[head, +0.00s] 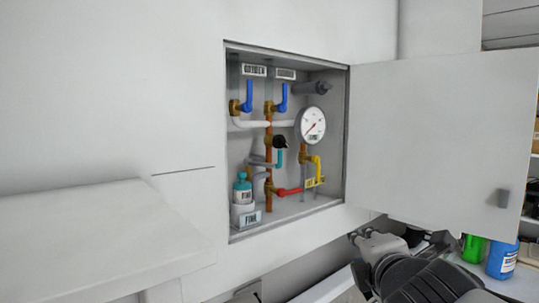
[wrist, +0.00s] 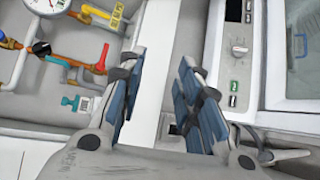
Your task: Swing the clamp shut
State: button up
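An open wall cabinet (head: 347,140) holds pipes, valves and a gauge in the head view. No part shows clearly enough for me to name it the clamp. Inside are two blue levers (head: 249,95), a black knob (head: 280,142), a red handle (head: 290,191) and a yellow handle (head: 318,168). The red handle (wrist: 102,58) and yellow handle (wrist: 116,14) also show left of my gripper in the wrist view. My gripper (wrist: 160,85) is open, its blue-padded fingers apart with nothing held between them. In the head view it is low, below the cabinet's right side.
The cabinet door (head: 430,130) stands wide open to the right, above my arm. A white ledge (head: 90,230) juts out at the left. Green (head: 473,248) and blue (head: 503,260) containers stand at the lower right. A panel with a dial (wrist: 240,47) lies right of my gripper.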

jog(key=w+a+r+n+t+y+p, duration=0.25)
jog(key=w+r+n, duration=0.25)
jog(key=r+n, duration=0.4)
jog(key=n+y+p, duration=0.2)
jog(key=n+y, duration=0.3)
jog(key=n, duration=0.6)
send_near(281, 156)
jog(key=p+x, duration=0.3)
jog(key=x, duration=0.5)
jog(key=shift+w, duration=0.15)
grip_shut()
